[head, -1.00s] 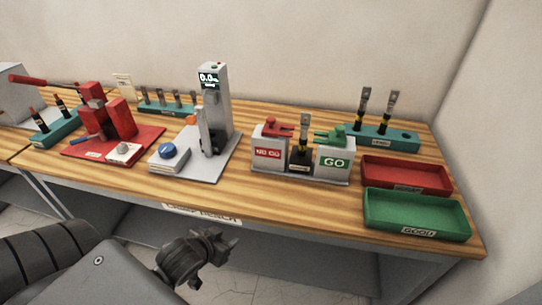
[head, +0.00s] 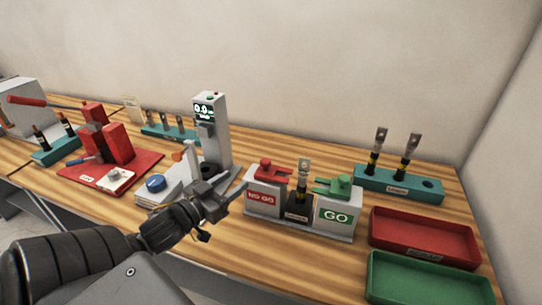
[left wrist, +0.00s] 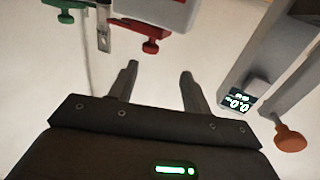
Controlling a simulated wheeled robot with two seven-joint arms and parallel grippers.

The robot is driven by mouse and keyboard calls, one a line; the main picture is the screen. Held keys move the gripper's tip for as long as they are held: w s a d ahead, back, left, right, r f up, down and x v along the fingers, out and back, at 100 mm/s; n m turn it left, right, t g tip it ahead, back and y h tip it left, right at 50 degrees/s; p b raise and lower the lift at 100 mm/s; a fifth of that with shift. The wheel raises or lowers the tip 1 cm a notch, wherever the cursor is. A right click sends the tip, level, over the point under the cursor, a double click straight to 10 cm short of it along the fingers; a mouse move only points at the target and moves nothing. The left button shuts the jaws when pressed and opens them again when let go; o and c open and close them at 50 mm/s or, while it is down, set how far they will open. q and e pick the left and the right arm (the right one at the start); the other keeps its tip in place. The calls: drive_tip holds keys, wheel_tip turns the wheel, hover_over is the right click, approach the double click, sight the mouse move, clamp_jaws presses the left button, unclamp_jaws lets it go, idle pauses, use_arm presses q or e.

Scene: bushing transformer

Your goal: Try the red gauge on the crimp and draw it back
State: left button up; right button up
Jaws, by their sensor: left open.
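The red gauge (head: 266,169) sits on top of the grey block with the red NO GO label (head: 262,198). The green gauge (head: 335,186) sits on the block with the GO label (head: 336,216). Between the blocks a terminal with a crimp (head: 303,181) stands upright in a dark holder (head: 298,213). My left gripper (head: 230,194) is open and empty, in front of the tester and left of the NO GO block. In the left wrist view its two fingers (left wrist: 158,82) are apart, with the red gauge (left wrist: 150,46) beyond them. My right gripper is out of view.
A tall grey tester with a display (head: 209,120) stands behind my left gripper. A red tray (head: 425,262) and a green tray (head: 430,295) lie at the right. A teal rack (head: 400,190) holds two terminals. A red press (head: 103,150) is at the left.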

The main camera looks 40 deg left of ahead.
sight(261, 163)
use_arm(q)
drive_tip(key=shift+h, duration=0.3)
drive_tip(key=w, duration=0.3)
drive_tip(key=w+d, duration=0.1)
drive_tip(key=w, duration=0.3)
drive_tip(key=w+r+p, duration=0.1)
drive_tip(key=w, duration=0.3)
drive_tip(key=shift+d, duration=0.35)
drive_tip(key=shift+w+d, duration=0.15)
drive_tip(key=shift+w, duration=0.2)
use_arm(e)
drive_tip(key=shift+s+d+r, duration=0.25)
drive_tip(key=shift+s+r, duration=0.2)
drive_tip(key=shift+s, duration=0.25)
use_arm(q)
drive_tip(key=shift+c, duration=0.3)
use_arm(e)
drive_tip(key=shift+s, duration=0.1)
use_arm(q)
clamp_jaws()
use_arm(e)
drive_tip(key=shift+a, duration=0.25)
